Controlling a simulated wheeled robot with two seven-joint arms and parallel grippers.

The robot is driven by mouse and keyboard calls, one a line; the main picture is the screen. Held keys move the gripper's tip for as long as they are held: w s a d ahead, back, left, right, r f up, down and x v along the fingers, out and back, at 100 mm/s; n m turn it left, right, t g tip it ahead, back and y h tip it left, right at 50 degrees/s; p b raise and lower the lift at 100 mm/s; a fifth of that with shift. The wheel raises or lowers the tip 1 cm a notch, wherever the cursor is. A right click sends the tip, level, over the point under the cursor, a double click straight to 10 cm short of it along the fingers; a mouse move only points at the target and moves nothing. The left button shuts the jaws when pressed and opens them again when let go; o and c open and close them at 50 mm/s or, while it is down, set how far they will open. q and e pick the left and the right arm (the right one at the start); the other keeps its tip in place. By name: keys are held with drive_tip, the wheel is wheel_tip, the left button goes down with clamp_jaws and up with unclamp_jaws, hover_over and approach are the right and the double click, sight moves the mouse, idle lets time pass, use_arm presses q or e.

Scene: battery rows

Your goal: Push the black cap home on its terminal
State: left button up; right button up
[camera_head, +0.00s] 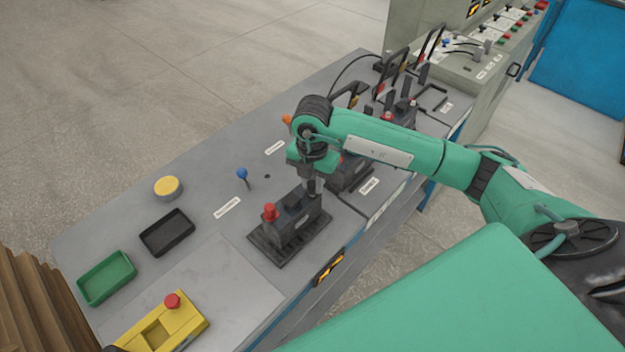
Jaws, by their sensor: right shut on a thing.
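A dark battery (294,222) sits on a black base plate near the front edge of the grey bench. A red cap (270,211) stands on its left terminal. My right gripper (313,190) points down over the battery's right end, where the other terminal lies. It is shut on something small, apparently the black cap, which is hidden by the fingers. I cannot tell how far the cap sits on the terminal. My left gripper is not in view.
More batteries (351,173) with levers and cables stand behind my right arm.

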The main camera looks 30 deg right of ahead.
drive_tip(key=shift+f+b, duration=0.35)
drive_tip(key=shift+f, duration=0.15)
idle(0.8)
drive_tip(key=o, duration=1.5)
drive_tip(key=shift+r, duration=0.1)
drive_tip(key=shift+r+p, duration=2.2)
drive_tip(key=shift+r, duration=1.25)
